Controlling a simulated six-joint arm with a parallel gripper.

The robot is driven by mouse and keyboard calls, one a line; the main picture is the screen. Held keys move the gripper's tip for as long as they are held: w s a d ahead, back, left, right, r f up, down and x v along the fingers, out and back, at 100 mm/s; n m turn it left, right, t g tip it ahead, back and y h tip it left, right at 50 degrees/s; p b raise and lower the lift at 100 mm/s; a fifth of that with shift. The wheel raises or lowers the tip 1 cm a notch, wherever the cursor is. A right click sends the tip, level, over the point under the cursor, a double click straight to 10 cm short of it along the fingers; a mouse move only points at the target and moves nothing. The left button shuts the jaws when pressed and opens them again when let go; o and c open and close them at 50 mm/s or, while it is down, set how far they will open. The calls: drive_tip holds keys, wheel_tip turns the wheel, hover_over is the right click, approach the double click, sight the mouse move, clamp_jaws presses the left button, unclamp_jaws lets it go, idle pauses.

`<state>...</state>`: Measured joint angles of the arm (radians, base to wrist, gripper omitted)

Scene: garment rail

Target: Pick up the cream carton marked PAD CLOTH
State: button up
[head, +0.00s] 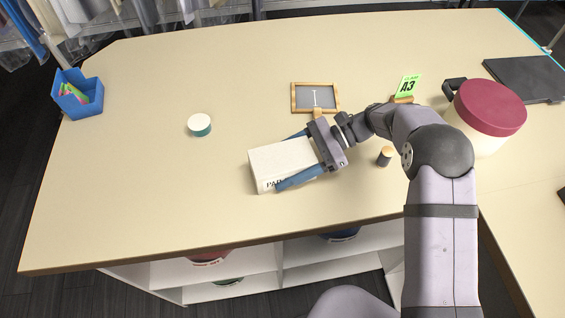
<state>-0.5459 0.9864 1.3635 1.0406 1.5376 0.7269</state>
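The cream carton (279,159) lies on the table near its front edge, left of my arm. Dark lettering beginning "PA" shows on its front side; the rest is hidden behind a blue finger. My gripper (288,160) reaches over the carton from the right. One blue finger lies along the carton's near side and the other shows at its far side. The fingers straddle the carton, but I cannot tell whether they press on it.
A small framed board (315,97) stands behind the carton, with a green A3 sign (408,86) and a red-lidded canister (487,112) to the right. A small dark cylinder (385,156) is beside my arm. A round white-topped tin (199,124) and blue bin (78,95) stand left.

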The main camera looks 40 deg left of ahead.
sight(283, 156)
drive_tip(key=shift+r, duration=0.1)
wheel_tip(283, 156, up, 10)
drive_tip(key=shift+b, duration=1.1)
drive_tip(key=shift+w, duration=0.1)
